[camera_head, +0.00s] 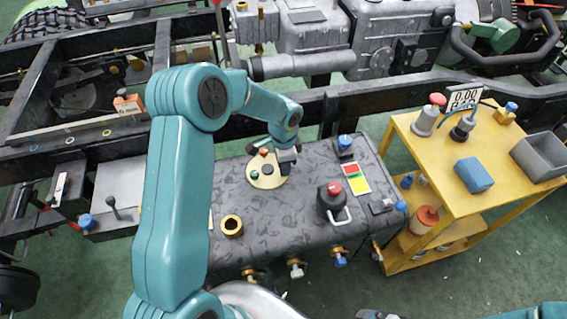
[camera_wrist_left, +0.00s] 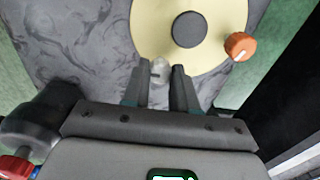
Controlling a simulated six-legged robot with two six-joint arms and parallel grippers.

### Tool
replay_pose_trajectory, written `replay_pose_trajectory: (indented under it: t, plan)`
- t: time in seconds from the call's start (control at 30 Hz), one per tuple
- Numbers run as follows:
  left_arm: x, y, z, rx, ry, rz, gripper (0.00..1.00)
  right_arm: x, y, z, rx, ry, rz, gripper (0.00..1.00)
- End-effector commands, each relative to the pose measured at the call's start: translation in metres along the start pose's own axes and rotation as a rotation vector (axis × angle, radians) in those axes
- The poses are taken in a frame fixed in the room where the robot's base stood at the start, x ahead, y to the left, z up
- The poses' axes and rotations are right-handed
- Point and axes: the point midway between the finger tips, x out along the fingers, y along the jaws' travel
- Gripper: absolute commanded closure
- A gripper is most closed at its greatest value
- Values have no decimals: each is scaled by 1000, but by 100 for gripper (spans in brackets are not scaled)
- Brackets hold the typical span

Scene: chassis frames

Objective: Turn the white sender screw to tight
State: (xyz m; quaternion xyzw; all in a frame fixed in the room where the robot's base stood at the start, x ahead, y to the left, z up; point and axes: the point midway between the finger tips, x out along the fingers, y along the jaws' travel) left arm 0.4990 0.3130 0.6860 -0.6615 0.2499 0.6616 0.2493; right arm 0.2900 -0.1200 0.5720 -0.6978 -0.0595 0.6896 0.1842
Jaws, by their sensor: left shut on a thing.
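The round cream sender plate (camera_head: 258,182) sits on top of the dark grey tank (camera_head: 210,165). It also shows in the left wrist view (camera_wrist_left: 220,75), with a black round centre (camera_wrist_left: 188,30). The white sender screw (camera_wrist_left: 160,71) is at the plate's near edge, between the fingers of my left gripper (camera_wrist_left: 161,80). My left gripper (camera_head: 284,165) reaches down at the plate's right side and is shut on the screw. In the head view it hides the white screw. Only a sliver of my right gripper may show at the bottom edge.
A red-topped black cap with handle (camera_head: 333,200), a brass ring (camera_head: 232,226) and a coloured card (camera_head: 356,179) are on the tank. A yellow cart (camera_head: 425,160) stands right.

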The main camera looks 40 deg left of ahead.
Motion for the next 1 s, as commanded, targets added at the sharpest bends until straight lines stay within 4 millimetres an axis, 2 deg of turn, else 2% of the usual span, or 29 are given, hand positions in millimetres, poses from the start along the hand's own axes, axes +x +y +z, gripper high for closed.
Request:
replay_pose_trajectory:
  t: [0.2,0.23,0.3,0.67,0.77,1.0]
  plan:
    - [-1,-1,-1,2,2,-4,100,0,0,0,0,0,0,1]
    - [-1,-1,-1,2,2,-4,67,0,0,0,0,0,0,1]
    - [-1,-1,0,1,2,-4,47,0,0,0,0,0,0,1]
    - [-6,-1,0,0,1,-3,47,-1,0,0,0,0,0,1]
    - [-21,-1,-1,1,2,-5,47,-3,-1,0,0,0,0,1]
    - [-84,-1,-1,0,5,-7,47,-10,-3,0,0,0,0,1]
